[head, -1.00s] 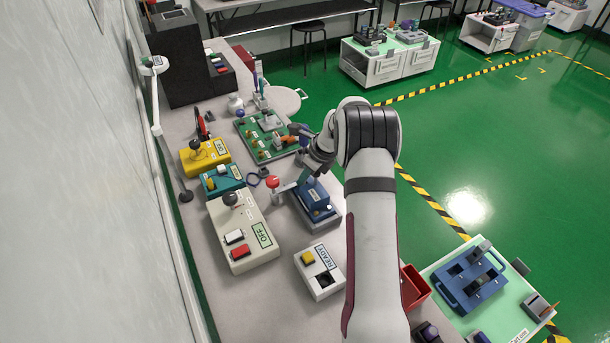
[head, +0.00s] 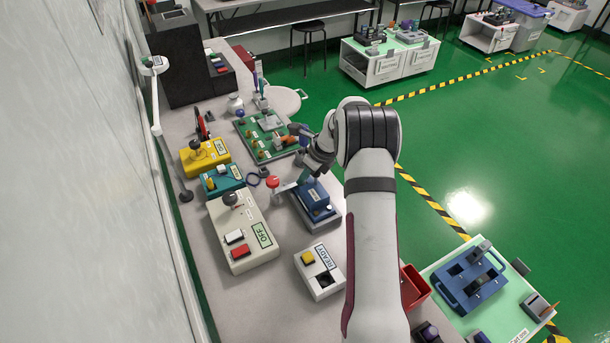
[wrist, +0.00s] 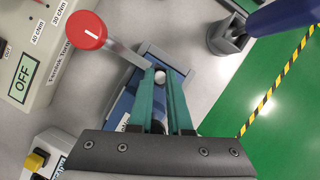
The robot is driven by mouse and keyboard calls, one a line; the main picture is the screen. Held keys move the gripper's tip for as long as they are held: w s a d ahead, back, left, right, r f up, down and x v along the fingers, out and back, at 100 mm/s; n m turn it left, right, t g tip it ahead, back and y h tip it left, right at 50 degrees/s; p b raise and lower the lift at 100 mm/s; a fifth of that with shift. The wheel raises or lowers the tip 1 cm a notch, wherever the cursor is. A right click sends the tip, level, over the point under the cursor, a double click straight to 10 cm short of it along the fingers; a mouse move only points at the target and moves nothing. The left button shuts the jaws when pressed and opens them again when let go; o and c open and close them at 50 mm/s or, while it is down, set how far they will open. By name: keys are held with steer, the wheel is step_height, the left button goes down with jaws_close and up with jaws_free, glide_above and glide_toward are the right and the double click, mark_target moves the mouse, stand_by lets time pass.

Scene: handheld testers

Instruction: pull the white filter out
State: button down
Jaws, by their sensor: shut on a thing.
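The white filter (wrist: 161,77) shows in the wrist view as a small pale round end between the tips of my two teal fingers. My gripper (wrist: 160,84) is shut on it, over the blue tester (wrist: 124,105). In the head view my gripper (head: 303,178) is above the same blue tester (head: 313,197), which sits on a grey base. The filter cannot be made out in the head view. My fingers hide its lower part and the place where it meets the tester, so I cannot tell how deep it sits.
A red round knob (wrist: 86,30) on a metal bar stands close left of my fingers. A beige box marked OFF (head: 240,232) and a READY box (head: 320,270) are nearby. A green board (head: 268,135) lies beyond. Bare tabletop (head: 280,290) shows near the front.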

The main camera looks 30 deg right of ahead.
steer(key=shift+r, duration=0.1)
steer(key=shift+r, duration=2.35)
